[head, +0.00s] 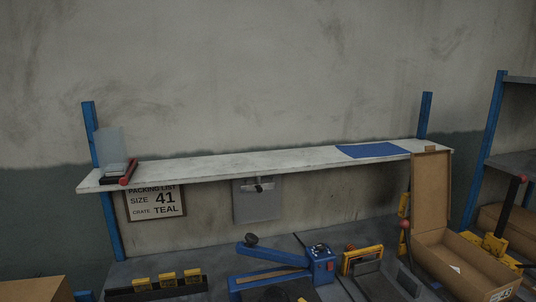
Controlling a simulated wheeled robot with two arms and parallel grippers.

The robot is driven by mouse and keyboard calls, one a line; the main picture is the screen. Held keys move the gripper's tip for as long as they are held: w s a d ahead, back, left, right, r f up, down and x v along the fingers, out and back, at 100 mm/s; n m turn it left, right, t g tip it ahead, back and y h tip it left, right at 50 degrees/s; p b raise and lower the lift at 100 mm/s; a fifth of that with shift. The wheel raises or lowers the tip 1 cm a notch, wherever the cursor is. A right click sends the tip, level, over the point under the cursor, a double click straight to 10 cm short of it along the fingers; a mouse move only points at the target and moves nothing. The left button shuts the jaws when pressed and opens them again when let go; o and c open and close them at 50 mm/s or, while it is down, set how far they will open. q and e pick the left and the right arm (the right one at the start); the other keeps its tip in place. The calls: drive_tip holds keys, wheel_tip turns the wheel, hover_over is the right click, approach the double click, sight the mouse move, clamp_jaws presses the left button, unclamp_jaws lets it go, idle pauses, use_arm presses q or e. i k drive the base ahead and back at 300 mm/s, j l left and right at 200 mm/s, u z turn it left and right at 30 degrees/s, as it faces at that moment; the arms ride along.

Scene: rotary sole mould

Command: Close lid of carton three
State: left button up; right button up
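An open brown carton (471,264) stands at the lower right. Its lid (431,190) stands up nearly vertical at its back left, the top edge near the right end of the white shelf. A small pale piece lies inside the carton. A label on its front is too small to read surely. Another brown carton (518,232) shows partly at the right edge, behind a lever. A third brown box top (30,290) is cut off at the lower left. I cannot tell from numbers which is carton three. Neither gripper is in view.
A white shelf (240,164) on blue posts holds a blue sheet (372,150). Below stand a blue machine (320,264), a yellow-framed part (362,259), a rack with yellow blocks (166,280) and a red-knobbed lever (405,225) beside the open carton. A packing list (155,203) reads size 41, teal.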

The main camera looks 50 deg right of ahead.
sight(430, 179)
drive_tip(key=z, duration=1.25)
drive_tip(key=i+j, duration=0.05)
